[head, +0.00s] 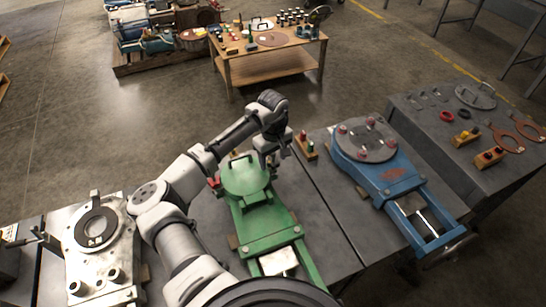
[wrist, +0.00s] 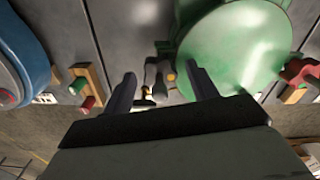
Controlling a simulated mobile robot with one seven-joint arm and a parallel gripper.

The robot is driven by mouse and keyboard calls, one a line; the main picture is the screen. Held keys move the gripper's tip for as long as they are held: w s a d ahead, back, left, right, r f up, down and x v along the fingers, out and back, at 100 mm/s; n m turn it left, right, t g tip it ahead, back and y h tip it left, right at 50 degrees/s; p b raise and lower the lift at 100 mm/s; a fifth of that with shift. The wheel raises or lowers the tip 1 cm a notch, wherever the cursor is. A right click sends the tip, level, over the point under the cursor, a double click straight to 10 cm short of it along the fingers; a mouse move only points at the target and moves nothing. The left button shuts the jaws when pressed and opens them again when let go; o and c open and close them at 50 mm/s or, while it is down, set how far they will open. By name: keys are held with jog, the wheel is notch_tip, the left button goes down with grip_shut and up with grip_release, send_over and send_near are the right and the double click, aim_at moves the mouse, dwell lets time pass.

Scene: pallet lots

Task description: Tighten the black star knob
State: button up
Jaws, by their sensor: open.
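I cannot pick out the black star knob for sure in either view. My gripper (head: 268,158) is over the far right edge of the green fixture (head: 265,222), which has a round plate on top. In the wrist view my gripper (wrist: 161,74) is open. Its two dark fingers stand apart beside the round green plate (wrist: 240,50). Small dark and grey parts (wrist: 153,80), one with an orange end, show between the fingers; whether one is the knob I cannot tell. Nothing is held.
A blue fixture (head: 385,172) stands to the right and a pale metal fixture (head: 100,265) to the left. A wooden block with red and green pieces (head: 306,146) sits near my gripper; it also shows in the wrist view (wrist: 90,72). Red parts (wrist: 300,72) flank the green plate.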

jog(key=c, duration=1)
jog(key=m+p, duration=0.1)
jog(key=m, duration=0.2)
jog(key=shift+m, duration=0.4)
jog(key=m+p, duration=0.1)
jog(key=m, duration=0.3)
jog(key=shift+d+m, duration=0.1)
jog(key=shift+m, duration=0.2)
jog(key=m, duration=0.3)
jog(key=shift+m+p, duration=0.3)
jog(key=shift+m, duration=1.8)
